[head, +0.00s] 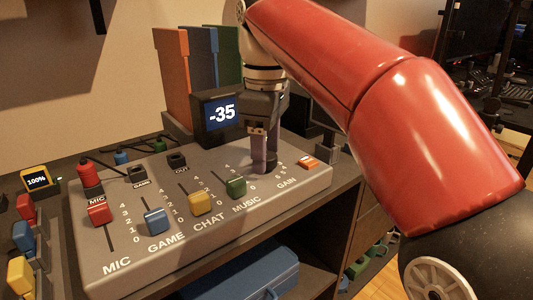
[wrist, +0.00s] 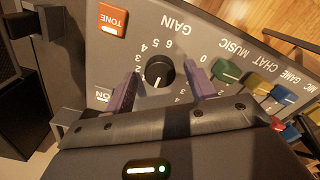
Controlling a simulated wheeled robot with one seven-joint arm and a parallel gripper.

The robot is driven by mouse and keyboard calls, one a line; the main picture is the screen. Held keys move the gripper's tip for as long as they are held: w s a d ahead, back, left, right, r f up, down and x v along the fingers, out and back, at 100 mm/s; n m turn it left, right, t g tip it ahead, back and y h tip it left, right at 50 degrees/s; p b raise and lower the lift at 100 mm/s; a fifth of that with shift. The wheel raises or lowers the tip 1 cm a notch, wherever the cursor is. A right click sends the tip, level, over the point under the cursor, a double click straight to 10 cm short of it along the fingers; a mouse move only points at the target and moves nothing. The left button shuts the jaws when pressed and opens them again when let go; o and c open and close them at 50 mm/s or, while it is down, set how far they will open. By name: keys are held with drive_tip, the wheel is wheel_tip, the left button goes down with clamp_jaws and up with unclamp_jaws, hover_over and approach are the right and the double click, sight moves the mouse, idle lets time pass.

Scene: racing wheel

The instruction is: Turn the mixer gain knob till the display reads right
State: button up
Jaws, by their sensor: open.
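The gain knob (wrist: 159,70) is a dark round knob with a white pointer mark, ringed by printed numbers, under the word GAIN in the wrist view. My gripper (head: 264,168) is open and points down at the gain end of the grey mixer (head: 130,262). In the wrist view its two purple fingers stand on either side of the knob, with a visible gap to each. In the head view the fingers hide the knob. The display (head: 222,112) behind the mixer reads -35.
An orange TONE button (head: 307,161) sits right of the knob. Red (head: 98,213), blue (head: 157,221), yellow (head: 200,203) and green (head: 236,187) sliders stand to the left. A small display (head: 37,181) reads 100%. Binders (head: 172,75) stand behind.

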drive_tip(key=shift+f, duration=0.1)
drive_tip(key=c, duration=1)
